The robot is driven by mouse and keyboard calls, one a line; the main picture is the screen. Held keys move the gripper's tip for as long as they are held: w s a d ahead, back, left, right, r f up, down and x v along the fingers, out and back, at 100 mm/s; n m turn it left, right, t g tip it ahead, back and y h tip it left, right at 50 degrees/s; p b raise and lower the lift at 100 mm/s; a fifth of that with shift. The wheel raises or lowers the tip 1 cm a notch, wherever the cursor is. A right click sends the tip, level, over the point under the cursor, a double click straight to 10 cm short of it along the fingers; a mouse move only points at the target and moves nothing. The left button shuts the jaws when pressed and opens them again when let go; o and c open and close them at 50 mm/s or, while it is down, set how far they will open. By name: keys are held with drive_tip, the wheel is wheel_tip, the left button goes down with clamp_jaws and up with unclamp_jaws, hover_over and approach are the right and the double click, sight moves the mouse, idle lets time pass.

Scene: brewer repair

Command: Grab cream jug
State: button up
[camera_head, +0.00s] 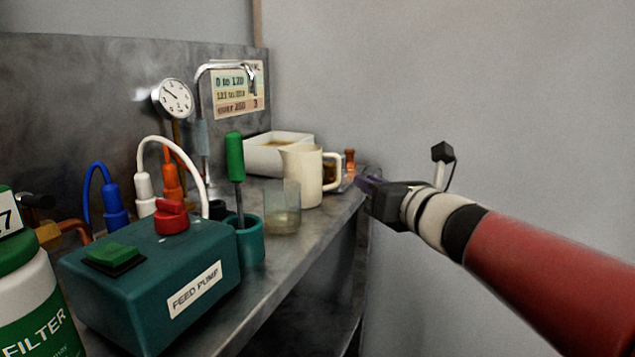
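The cream jug (303,176) stands upright on the metal bench, towards its far right end, with its handle to the right. My gripper (366,183) is at the right edge of the bench, to the right of the jug and apart from its handle in the picture. The fingers are small, dark and seen nearly edge-on, so I cannot tell whether they are open or shut. Nothing clearly shows between them.
A glass beaker (283,208) stands just in front of the jug. A white basin (277,152) and a small orange-brown item (350,161) are behind it. A green screwdriver (235,157) stands in a teal cup (246,242). The feed pump box (155,280) fills the near bench.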

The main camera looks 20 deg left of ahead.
sight(340, 173)
drive_tip(key=a+n+g+y, duration=0.1)
drive_tip(key=a+n, duration=0.1)
drive_tip(key=shift+s+a+n, duration=0.15)
drive_tip(key=shift+a+n, duration=0.25)
drive_tip(key=p+x, duration=0.1)
drive_tip(key=x, duration=0.6)
drive_tip(key=shift+p, duration=0.4)
drive_tip(key=shift+c, duration=0.2)
clamp_jaws()
drive_tip(key=shift+r, duration=0.15)
